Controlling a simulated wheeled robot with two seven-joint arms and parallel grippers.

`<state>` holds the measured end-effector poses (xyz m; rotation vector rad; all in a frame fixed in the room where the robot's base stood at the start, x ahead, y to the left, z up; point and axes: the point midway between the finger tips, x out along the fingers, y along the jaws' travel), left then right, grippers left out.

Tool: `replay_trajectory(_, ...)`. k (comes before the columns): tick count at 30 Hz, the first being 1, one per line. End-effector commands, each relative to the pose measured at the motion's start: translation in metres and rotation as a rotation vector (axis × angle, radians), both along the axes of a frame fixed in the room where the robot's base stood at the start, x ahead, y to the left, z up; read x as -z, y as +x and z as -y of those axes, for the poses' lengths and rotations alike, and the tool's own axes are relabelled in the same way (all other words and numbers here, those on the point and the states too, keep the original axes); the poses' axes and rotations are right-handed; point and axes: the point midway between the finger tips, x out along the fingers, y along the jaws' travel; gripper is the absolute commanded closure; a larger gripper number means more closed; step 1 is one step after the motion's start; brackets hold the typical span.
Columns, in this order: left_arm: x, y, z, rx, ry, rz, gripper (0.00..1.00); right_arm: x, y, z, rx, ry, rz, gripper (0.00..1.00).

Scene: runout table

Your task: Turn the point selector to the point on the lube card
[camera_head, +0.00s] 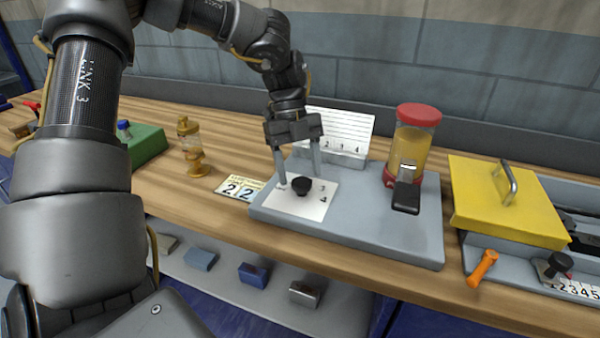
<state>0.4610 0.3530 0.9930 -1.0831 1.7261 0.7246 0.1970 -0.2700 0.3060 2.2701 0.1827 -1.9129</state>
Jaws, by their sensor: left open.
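The point selector is a black knob (301,186) on a white plate (300,207) on the grey lubricator base. The numbers 3 and 4 show on the plate to the right of the knob; other marks are hidden or unclear. My left gripper (300,181) is open and points down at the knob, with one finger on its left and one at its right rear. I cannot tell whether the fingers touch it. A small card (239,188) lies left of the base, with a heading too small to read and two large figures like 2. My right gripper is not in view.
A lined white board (340,128) stands behind the knob. A red-capped jar (411,145) with a black lever (406,197) stands right of it. A yellow lid (505,200), an orange-handled tool (482,267), an amber oiler (190,148) and a green block (146,143) are around.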

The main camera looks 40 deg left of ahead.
Motion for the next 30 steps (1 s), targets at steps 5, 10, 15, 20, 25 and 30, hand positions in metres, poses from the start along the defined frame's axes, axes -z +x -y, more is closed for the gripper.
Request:
replay_trajectory(5,-0.037,0.007,-0.013,-0.002,0.003,0.006,0.39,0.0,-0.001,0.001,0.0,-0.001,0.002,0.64)
replay_trajectory(10,-0.069,0.012,-0.025,-0.001,0.001,0.003,0.39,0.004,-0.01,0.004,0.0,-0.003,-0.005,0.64)
replay_trajectory(15,-0.081,0.015,-0.03,-0.001,0.001,0.001,0.39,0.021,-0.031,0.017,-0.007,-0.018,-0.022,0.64)
replay_trajectory(20,-0.086,0.015,-0.032,0.0,0.0,0.001,0.39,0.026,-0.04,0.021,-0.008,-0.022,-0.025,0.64)
replay_trajectory(25,-0.086,0.015,-0.032,0.0,0.0,0.001,0.39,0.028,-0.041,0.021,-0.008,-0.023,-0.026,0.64)
replay_trajectory(30,-0.086,0.015,-0.032,0.0,0.0,0.001,0.39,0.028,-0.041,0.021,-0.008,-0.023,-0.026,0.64)
